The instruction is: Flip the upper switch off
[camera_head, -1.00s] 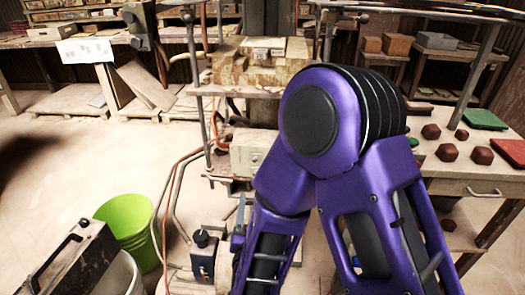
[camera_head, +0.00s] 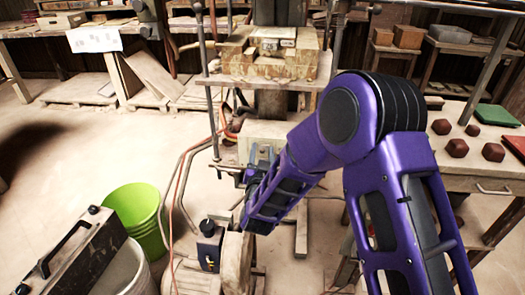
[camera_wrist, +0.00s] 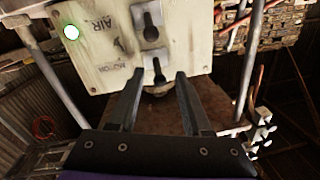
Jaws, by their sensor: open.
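A pale, worn control panel (camera_wrist: 130,60) fills the top middle of the wrist view. It carries two dark toggle switches, one above the other in that picture. The one marked AIR (camera_wrist: 151,22) is higher in the picture; the one marked MOTOR (camera_wrist: 158,70) is lower. The lettering looks turned over, so I cannot tell which is truly upper. Both levers point towards the picture's top. My gripper (camera_wrist: 157,80) is open and empty, with its fingertips either side of the MOTOR switch; contact is unclear. In the head view, my forearm reaches the pale box (camera_head: 262,132) beneath the press.
A round lamp (camera_wrist: 71,32) with a green rim sits on the panel. Hoses run left of the press (camera_head: 265,65). A green bucket (camera_head: 135,212) stands on the floor at left.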

